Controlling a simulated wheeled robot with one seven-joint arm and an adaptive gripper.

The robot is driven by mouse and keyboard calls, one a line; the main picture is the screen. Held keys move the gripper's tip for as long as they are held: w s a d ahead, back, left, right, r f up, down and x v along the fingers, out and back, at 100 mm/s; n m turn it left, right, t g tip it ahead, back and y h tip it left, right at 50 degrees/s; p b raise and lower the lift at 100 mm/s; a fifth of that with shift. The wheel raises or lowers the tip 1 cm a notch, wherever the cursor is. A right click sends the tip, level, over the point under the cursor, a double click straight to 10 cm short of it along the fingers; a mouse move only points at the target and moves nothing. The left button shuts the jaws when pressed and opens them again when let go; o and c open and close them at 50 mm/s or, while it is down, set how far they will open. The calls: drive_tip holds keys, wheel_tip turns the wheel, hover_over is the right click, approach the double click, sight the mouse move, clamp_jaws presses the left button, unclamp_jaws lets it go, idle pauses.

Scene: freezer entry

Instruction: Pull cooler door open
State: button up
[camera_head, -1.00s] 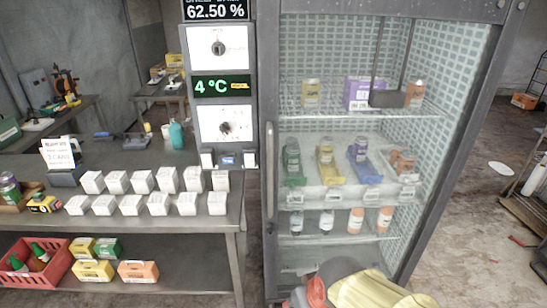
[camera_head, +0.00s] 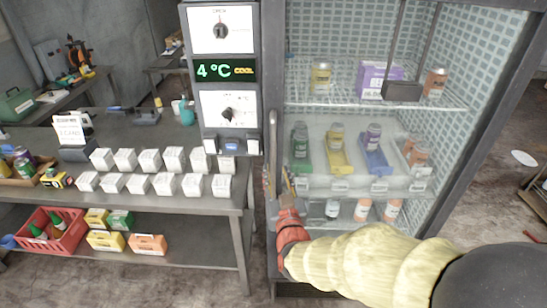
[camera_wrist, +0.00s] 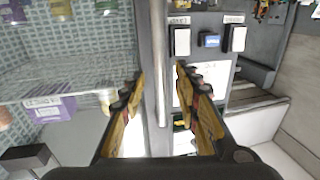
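The cooler (camera_head: 492,110) has a grey frame and a glass-fronted door (camera_head: 345,112) that looks shut, with shelves of cans and boxes showing through it. Its pale vertical bar handle (camera_head: 273,140) runs along the door's left edge; it also shows in the wrist view (camera_wrist: 160,85). My gripper (camera_head: 277,183) is at the lower part of the handle, at the end of my yellow-sleeved arm. In the wrist view my gripper (camera_wrist: 160,90) is open, one yellow finger on each side of the bar's line. Gaps show between fingers and bar. I cannot tell whether the bar lies fully between the fingertips.
Left of the door is a control panel (camera_head: 222,75) with dials and a 4 °C display. A metal table (camera_head: 150,205) with rows of white boxes (camera_head: 137,184) stands beside it, with a red crate (camera_head: 75,238) below. Floor right of the cooler (camera_head: 465,210) looks mostly clear.

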sight(273, 160)
drive_tip(key=w, duration=0.5)
drive_tip(key=w+a, duration=0.1)
drive_tip(key=w, duration=0.1)
drive_tip(key=shift+w, duration=0.35)
drive_tip(key=shift+a, duration=0.1)
drive_tip(key=c, duration=0.3)
drive_tip(key=c, duration=0.4)
clamp_jaws()
